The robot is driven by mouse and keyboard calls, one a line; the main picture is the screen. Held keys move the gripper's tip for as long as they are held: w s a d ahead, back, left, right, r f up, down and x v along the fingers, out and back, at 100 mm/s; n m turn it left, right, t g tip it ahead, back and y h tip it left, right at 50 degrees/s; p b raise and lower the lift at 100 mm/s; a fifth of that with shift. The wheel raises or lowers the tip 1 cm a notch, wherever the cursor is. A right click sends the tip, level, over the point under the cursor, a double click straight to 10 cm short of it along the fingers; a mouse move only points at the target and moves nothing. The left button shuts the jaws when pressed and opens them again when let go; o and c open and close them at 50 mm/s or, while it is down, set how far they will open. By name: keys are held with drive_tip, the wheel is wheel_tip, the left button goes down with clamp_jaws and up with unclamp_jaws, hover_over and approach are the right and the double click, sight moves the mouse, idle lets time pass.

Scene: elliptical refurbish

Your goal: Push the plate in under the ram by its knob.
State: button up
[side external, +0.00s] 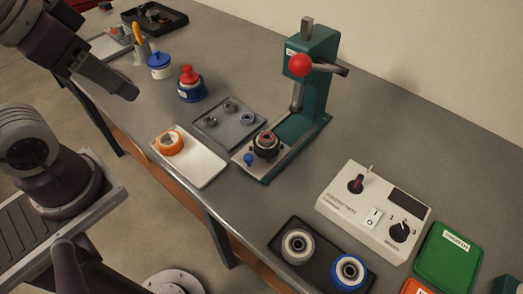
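The teal press (318,85) stands at the middle back with a red ball (300,64) on its lever. Its grey ram (297,96) points down over the base. The plate (243,153) is at the front end of the press base, out in front of the ram. A dark round part with a reddish ring (266,145) stands on the plate. My gripper (131,94) is at the upper left, in the air, well away from the knob and touching nothing. Its finger gap cannot be made out.
Left of the press are a grey tray (213,136) with small rings and a white tray (205,172) with an orange ring. A blue bottle with red top (189,88) stands behind them. A white control box (341,202) and dark wheel tray (321,267) are at the right.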

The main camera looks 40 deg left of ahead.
drive_tip(key=shift+c, duration=1.3)
drive_tip(key=m+g+h, duration=0.2)
drive_tip(key=m+h, duration=0.1)
drive_tip(key=m, duration=0.6)
approach(248, 156)
wheel_tip(248, 156, down, 2)
drive_tip(key=shift+w+d+x, duration=0.1)
drive_tip(key=shift+w+x, duration=0.05)
drive_tip(key=shift+x, duration=1.4)
drive_tip(key=shift+w+d+x, duration=0.1)
drive_tip(key=shift+x, duration=1.5)
drive_tip(key=shift+r, duration=0.15)
clamp_jaws()
